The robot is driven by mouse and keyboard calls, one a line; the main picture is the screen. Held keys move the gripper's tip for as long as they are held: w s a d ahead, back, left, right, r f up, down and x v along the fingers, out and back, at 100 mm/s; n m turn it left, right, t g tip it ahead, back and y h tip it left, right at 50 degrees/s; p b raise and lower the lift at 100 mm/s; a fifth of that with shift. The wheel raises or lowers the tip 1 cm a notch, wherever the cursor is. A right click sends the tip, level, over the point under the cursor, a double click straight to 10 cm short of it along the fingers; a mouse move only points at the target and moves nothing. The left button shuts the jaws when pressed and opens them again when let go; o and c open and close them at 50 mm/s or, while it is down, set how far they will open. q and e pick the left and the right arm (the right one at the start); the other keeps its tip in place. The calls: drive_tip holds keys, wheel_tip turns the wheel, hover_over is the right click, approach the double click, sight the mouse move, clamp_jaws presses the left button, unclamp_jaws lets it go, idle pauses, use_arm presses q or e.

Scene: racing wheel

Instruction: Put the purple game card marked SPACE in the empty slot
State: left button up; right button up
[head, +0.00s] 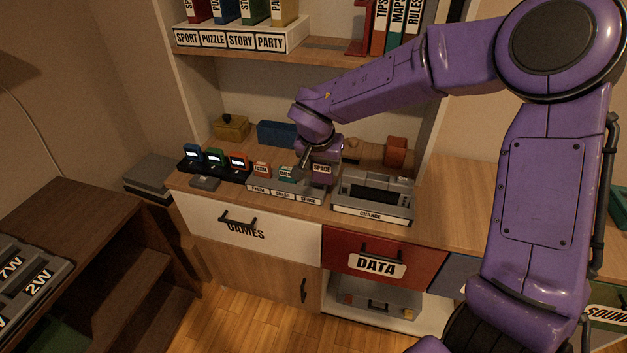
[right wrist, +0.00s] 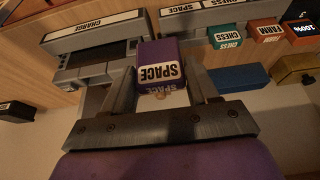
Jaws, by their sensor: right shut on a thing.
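The purple SPACE card (head: 321,168) is between the fingers of my right gripper (head: 309,160). In the right wrist view the card (right wrist: 160,62) shows its white SPACE label, with both fingers of the right gripper (right wrist: 158,78) shut on its sides. A pale tray (head: 284,191) has places labelled FARM, CHESS and SPACE. The orange FARM card (head: 261,170) and teal CHESS card (head: 286,174) stand in it. The card is near the tray's SPACE end; I cannot tell whether it touches the tray. My arm and the card partly hide the SPACE place. My left gripper is out of view.
A grey CHARGE unit (head: 372,197) stands close to the right of the card. A black stand (head: 215,168) with several lit cards is at the left. A blue box (head: 277,134), a yellow box (head: 231,127) and an orange object (head: 396,151) stand behind.

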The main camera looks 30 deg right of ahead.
drive_tip(key=w+f, duration=0.2)
drive_tip(key=w+d+f, duration=0.1)
drive_tip(key=w+f, duration=0.1)
drive_tip(key=w+d+f, duration=0.1)
drive_tip(key=w+f, duration=0.1)
drive_tip(key=shift+w+d+p, duration=0.2)
drive_tip(key=shift+w+p, duration=0.2)
drive_tip(key=x, duration=0.3)
drive_tip(key=shift+w+a+f, duration=0.1)
drive_tip(key=shift+a+f, duration=0.2)
drive_tip(key=shift+f, duration=0.1)
drive_tip(key=shift+w+f, duration=0.1)
drive_tip(key=shift+f, duration=0.35)
drive_tip(key=shift+f, duration=0.1)
drive_tip(key=o, duration=0.8)
drive_tip(key=shift+c, duration=0.2)
